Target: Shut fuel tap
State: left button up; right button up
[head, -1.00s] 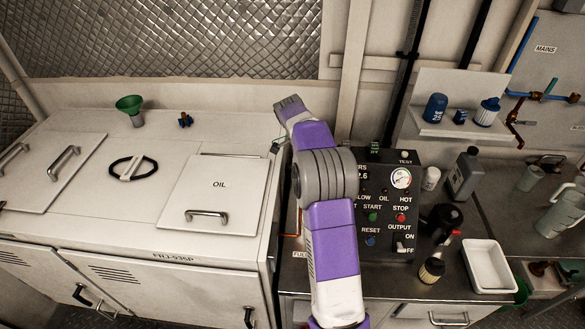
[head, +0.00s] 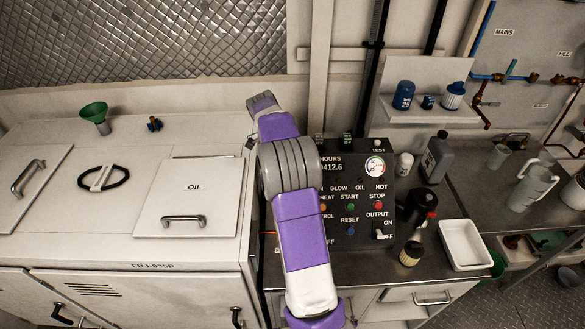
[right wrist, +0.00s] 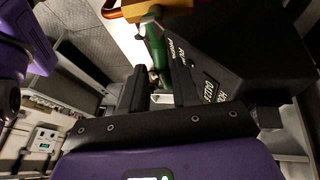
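In the right wrist view a brass-coloured block (right wrist: 160,9) with a green lever (right wrist: 156,48) hanging from it shows at the top, beside the black control box; it looks like the fuel tap. My right gripper (right wrist: 158,72) points up toward the lever. Its two dark fingers are apart, with a visible gap between them. The lever's lower end appears in line with this gap; I cannot tell whether a finger touches it. In the head view a purple and grey arm of mine covers the space left of the control box, and no gripper or tap shows there. My left gripper is not in view.
The black control box (head: 343,190) stands close right of my arm, on the metal bench. The white generator housing (head: 100,235) is at left. A dark bottle (head: 437,158), a dark flask, and a white tray (head: 465,245) stand right of the box.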

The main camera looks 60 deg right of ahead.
jog(key=shift+o, duration=0.7)
jog(key=shift+w+r, duration=0.1)
jog(key=shift+r, duration=0.15)
jog(key=p+v, duration=0.1)
jog(key=v, duration=0.6)
jog(key=shift+p, duration=0.35)
